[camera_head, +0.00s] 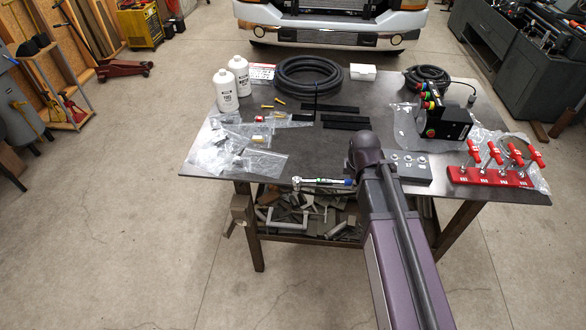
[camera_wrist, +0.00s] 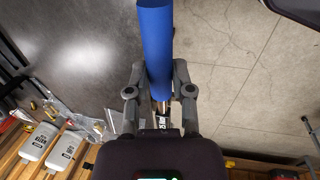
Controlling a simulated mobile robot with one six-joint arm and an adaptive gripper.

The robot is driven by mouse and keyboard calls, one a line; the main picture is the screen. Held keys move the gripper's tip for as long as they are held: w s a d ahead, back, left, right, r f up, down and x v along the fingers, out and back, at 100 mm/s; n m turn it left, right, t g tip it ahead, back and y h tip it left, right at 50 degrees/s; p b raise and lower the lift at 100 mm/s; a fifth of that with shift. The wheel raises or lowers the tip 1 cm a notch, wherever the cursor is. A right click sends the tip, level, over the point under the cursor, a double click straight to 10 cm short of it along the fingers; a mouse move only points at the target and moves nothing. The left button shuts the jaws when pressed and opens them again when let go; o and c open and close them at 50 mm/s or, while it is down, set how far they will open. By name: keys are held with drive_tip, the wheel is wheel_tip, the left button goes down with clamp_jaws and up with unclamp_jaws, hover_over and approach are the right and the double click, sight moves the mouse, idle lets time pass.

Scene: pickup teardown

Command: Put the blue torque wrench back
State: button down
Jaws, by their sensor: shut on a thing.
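The torque wrench (camera_head: 322,182) shows in the head view just in front of the workbench's near edge, lying roughly level. Its metal head points left and its blue handle end meets my arm at the right. In the wrist view the blue handle (camera_wrist: 155,45) runs up the picture, and its narrower metal part with a printed label shows below. My gripper (camera_wrist: 159,88) is shut on the handle, with one finger on each side. In the head view my arm hides the gripper. The wrench's storage place cannot be told from these views.
The dark workbench (camera_head: 262,172) holds plastic bags, white bottles (camera_head: 226,90), a coiled hose (camera_head: 308,76) and a black machine (camera_head: 446,122). A grey block (camera_head: 413,170) and a red rack (camera_head: 490,178) with red-handled tools stand at the near right. A shelf below holds metal parts.

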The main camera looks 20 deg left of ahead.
drive_tip(key=shift+w+d, duration=0.15)
drive_tip(key=shift+d, duration=0.85)
drive_tip(key=shift+w+d, duration=0.15)
drive_tip(key=shift+d, duration=0.8)
drive_tip(key=w+a, duration=0.3)
drive_tip(key=w+a+f+b, duration=0.1)
drive_tip(key=w+a, duration=0.2)
drive_tip(key=w, duration=0.1)
drive_tip(key=w+a, duration=0.3)
drive_tip(key=w, duration=0.1)
drive_tip(key=shift+w+a+f, duration=0.2)
drive_tip(key=shift+w+a, duration=0.4)
drive_tip(key=shift+w, duration=0.1)
drive_tip(key=b+x, duration=0.1)
drive_tip(key=b, duration=0.1)
drive_tip(key=b+x, duration=0.2)
drive_tip(key=shift+s+f, duration=0.35)
